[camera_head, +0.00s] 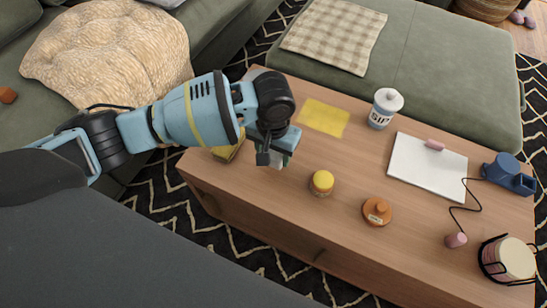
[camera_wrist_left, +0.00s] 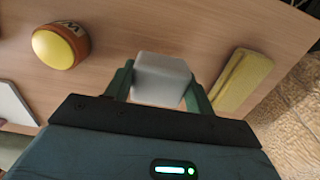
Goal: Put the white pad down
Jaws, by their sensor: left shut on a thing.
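My left gripper (camera_head: 277,158) is over the left part of the wooden table, pointing down. In the left wrist view its green fingers (camera_wrist_left: 160,92) are closed on the two sides of the white pad (camera_wrist_left: 162,70), a small block with rounded edges. In the head view only a little of the pad (camera_head: 276,163) shows below the gripper; the rest is hidden. I cannot tell whether the pad touches the tabletop. My right gripper is not in view.
On the table (camera_head: 225,180) a yellow block (camera_head: 230,152) is left of the gripper and a yellow-lidded jar (camera_head: 322,182) right of it.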

